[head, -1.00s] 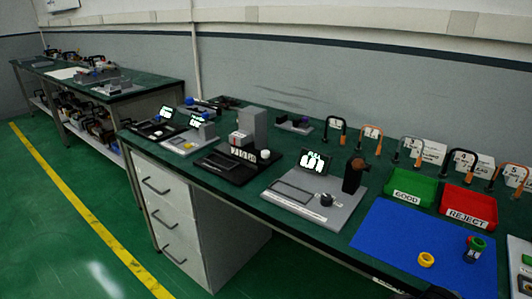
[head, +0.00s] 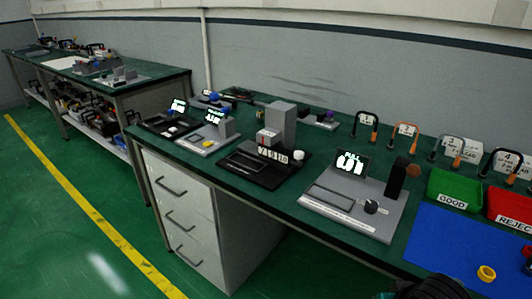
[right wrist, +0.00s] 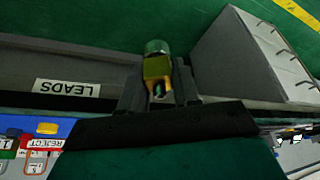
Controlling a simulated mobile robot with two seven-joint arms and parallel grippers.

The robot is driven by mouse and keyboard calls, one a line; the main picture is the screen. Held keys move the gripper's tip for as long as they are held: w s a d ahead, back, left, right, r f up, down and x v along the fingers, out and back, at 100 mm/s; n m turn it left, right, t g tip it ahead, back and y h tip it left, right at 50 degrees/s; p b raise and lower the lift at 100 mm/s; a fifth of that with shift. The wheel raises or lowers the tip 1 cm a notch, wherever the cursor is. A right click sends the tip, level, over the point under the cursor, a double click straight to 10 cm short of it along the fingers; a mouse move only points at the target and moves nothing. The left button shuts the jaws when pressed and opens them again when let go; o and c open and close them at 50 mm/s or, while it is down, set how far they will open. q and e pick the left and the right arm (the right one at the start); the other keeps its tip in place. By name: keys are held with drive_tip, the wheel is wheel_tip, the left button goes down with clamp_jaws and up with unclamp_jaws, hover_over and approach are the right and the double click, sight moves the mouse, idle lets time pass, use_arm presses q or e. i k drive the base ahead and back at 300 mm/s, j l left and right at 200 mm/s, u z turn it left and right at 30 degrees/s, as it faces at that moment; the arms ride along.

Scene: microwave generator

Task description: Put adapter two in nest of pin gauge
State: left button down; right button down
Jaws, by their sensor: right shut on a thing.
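In the right wrist view my right gripper (right wrist: 158,92) is shut on a small brass-yellow piece with a dark green round end (right wrist: 156,66), perhaps adapter two; no number is readable on it. A dark part at the bottom edge of the head view is probably my right arm; the held piece is hidden there. My left gripper is not in view. No device carries a readable pin gauge label. Bench devices include a grey plate with a lit display and black post (head: 352,202), a black base with number wheels (head: 262,167), and a pale plate with a small display (head: 207,139).
A green GOOD bin (head: 453,189) and a red REJECT bin (head: 510,207) stand on the right. A yellow ring (head: 486,273) lies on the blue mat (head: 445,240). Several hooked leads line the wall side. White drawers (head: 188,215) stand under the bench. Open floor lies left.

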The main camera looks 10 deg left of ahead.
sight(195, 139)
drive_tip(key=i+j, duration=0.2)
drive_tip(key=j, duration=0.25)
drive_tip(key=i+j+z, duration=0.1)
drive_tip(key=j, duration=0.35)
drive_tip(key=i+j, duration=0.25)
drive_tip(key=j, duration=0.25)
drive_tip(key=i+j, duration=0.15)
drive_tip(key=j, duration=0.3)
drive_tip(key=i+j+z, duration=0.1)
drive_tip(key=j, duration=0.35)
drive_tip(key=i+j, duration=0.2)
drive_tip(key=j, duration=0.3)
drive_tip(key=i+j+z, duration=0.1)
drive_tip(key=j, duration=0.4)
drive_tip(key=i+j, duration=0.2)
drive_tip(key=j, duration=0.25)
